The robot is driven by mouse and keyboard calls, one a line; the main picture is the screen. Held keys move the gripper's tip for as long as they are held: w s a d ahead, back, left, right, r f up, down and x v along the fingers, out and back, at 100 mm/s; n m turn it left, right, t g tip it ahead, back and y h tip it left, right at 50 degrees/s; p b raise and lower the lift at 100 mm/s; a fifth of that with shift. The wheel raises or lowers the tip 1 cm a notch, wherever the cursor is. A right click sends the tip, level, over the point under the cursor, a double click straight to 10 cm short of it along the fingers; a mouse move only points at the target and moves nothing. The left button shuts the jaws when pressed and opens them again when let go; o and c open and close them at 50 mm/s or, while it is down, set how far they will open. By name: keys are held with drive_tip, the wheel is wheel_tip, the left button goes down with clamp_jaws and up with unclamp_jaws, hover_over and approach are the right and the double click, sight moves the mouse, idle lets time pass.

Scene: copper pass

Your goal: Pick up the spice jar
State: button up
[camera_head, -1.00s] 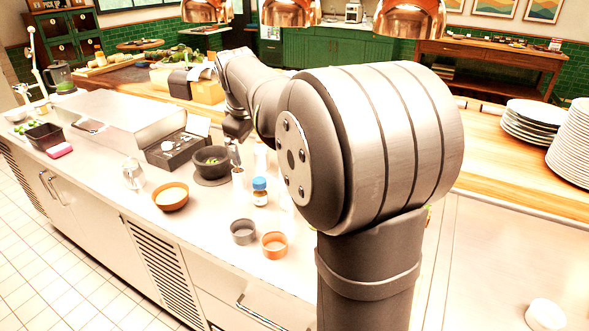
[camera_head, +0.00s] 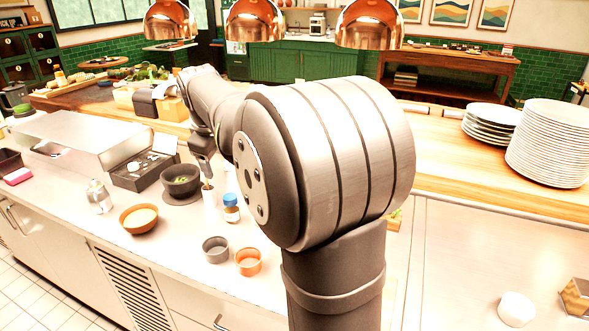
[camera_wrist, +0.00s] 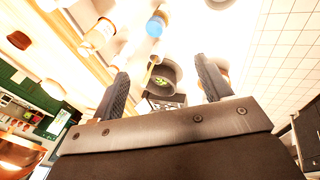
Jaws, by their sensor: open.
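A small jar with a blue lid (camera_head: 231,208), which looks like the spice jar, stands upright on the pale counter (camera_head: 180,262). In the wrist view the blue-lidded jar (camera_wrist: 156,24) shows near the top, beyond the fingers. My gripper (camera_wrist: 163,82) is open, with its two dark fingers apart and nothing held between them. In the head view my gripper (camera_head: 205,165) points down above the counter, to the left of the jar and apart from it. My arm hides part of the counter behind the jar.
A dark bowl (camera_head: 181,187) with green contents sits left of the jar. A grey cup (camera_head: 216,250) and an orange cup (camera_head: 248,262) stand in front. Plates (camera_head: 555,150) are stacked right.

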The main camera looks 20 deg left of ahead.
drive_tip(key=g, duration=0.4)
approach(230, 197)
drive_tip(key=shift+h, duration=0.4)
drive_tip(key=f, duration=0.2)
drive_tip(key=a+f, duration=0.1)
drive_tip(key=f, duration=0.4)
drive_tip(key=shift+s+a+f, duration=0.2)
drive_tip(key=shift+a, duration=0.1)
drive_tip(key=shift+w+a+f, duration=0.15)
drive_tip(key=shift+a+f, duration=0.05)
drive_tip(key=shift+f, duration=1.15)
drive_tip(key=shift+w+a+f, duration=0.1)
drive_tip(key=shift+a+f, duration=0.1)
drive_tip(key=shift+f, duration=1.1)
drive_tip(key=c, duration=1.1)
